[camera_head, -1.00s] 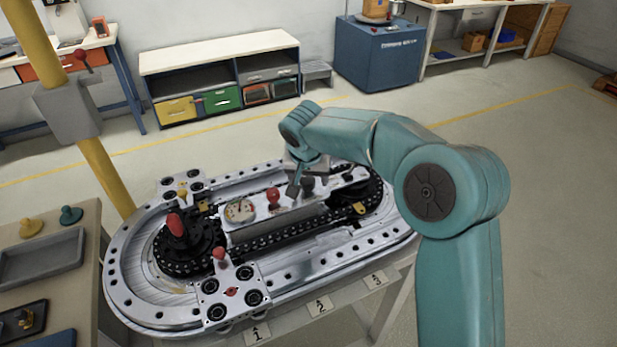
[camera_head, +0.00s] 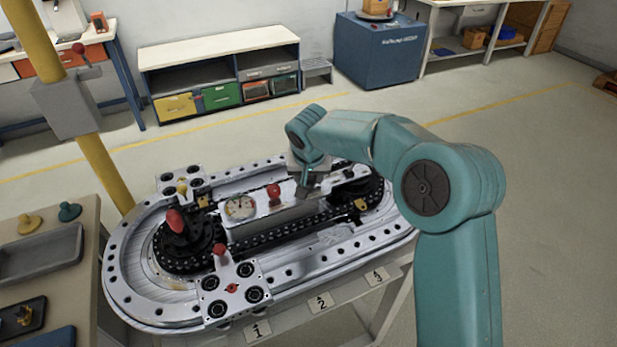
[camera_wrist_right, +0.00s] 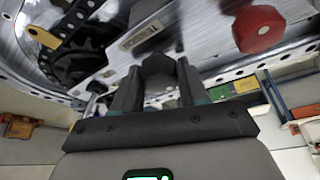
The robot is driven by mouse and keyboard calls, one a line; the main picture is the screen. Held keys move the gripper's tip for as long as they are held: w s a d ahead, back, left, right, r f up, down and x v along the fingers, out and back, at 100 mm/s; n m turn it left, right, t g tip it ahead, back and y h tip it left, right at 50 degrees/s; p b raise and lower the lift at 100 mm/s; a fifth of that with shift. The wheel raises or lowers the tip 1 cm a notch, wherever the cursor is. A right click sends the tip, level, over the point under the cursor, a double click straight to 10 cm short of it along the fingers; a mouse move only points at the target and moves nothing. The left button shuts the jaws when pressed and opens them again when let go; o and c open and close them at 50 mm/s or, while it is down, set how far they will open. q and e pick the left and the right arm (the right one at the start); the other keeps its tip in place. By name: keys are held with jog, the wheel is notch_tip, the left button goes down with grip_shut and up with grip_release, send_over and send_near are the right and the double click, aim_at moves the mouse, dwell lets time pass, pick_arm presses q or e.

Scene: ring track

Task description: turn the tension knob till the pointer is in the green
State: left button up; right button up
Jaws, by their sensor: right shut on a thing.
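My right gripper (camera_head: 307,188) reaches down to the middle plate of the ring track. In the right wrist view, its two fingers (camera_wrist_right: 156,84) are shut on the dark tension knob (camera_wrist_right: 158,64), one on each side. In the head view the gripper covers the knob. The round pale gauge (camera_head: 240,208) sits to the left on the same plate. Its pointer and coloured zones are too small to read surely. My left gripper is out of view.
A red knob (camera_head: 274,191) stands between the gauge and my gripper, and shows close by in the wrist view (camera_wrist_right: 258,28). A dark chain (camera_head: 290,232) runs around the plate. A yellow post (camera_head: 105,170) rises at the left, beside a bench with trays (camera_head: 40,258).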

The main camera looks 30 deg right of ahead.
jog(key=shift+r+n+y, duration=0.1)
jog(key=shift+n+y, duration=0.2)
jog(key=shift+n, duration=0.7)
jog(key=o, duration=1.1)
jog(key=shift+c, duration=0.2)
jog(key=v, duration=1.6)
jog(key=shift+s, duration=0.25)
